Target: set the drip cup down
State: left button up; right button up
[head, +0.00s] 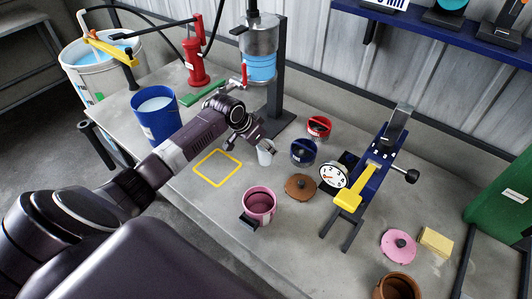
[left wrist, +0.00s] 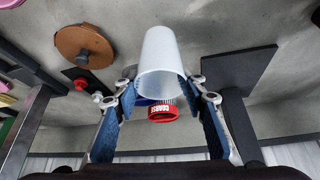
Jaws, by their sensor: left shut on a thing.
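The drip cup (head: 265,155) is a small whitish cup below the disperser column. It also shows large and translucent in the left wrist view (left wrist: 158,58). My left gripper (head: 257,141) is shut on the drip cup, with one finger on each side of it in the left wrist view (left wrist: 160,88). I cannot tell whether the cup's base touches the bench. A yellow square outline (head: 239,162) is marked on the bench, just left of the cup, and is empty. My right gripper is not in view.
The disperser stand (head: 276,80) is behind the cup. A blue bucket (head: 157,125) stands left of the yellow outline. A pink pot (head: 259,208) and brown lid (head: 300,190) are in front; a dial gauge (head: 333,177) is farther right.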

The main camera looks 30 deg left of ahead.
aim_at(265, 154)
pick_arm(q)
notch_tip(265, 154, down, 4)
jog(key=shift+s+r+p, duration=0.1)
jog(key=shift+r+p, duration=0.15)
jog(key=shift+p, duration=0.05)
jog(key=shift+f, duration=0.5)
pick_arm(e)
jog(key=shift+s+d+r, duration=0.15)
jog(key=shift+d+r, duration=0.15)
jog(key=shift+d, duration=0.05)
pick_arm(q)
jog(key=o, duration=1)
jog(key=shift+f, duration=0.1)
jog(key=shift+c, duration=0.2)
jog(key=shift+r, duration=0.3)
jog(key=shift+s+a+r, duration=0.1)
jog(key=shift+r, duration=0.05)
jog(key=b+v, duration=0.1)
jog(key=v, duration=1)
jog(key=shift+r+b, duration=0.2)
jog(key=shift+b, duration=0.1)
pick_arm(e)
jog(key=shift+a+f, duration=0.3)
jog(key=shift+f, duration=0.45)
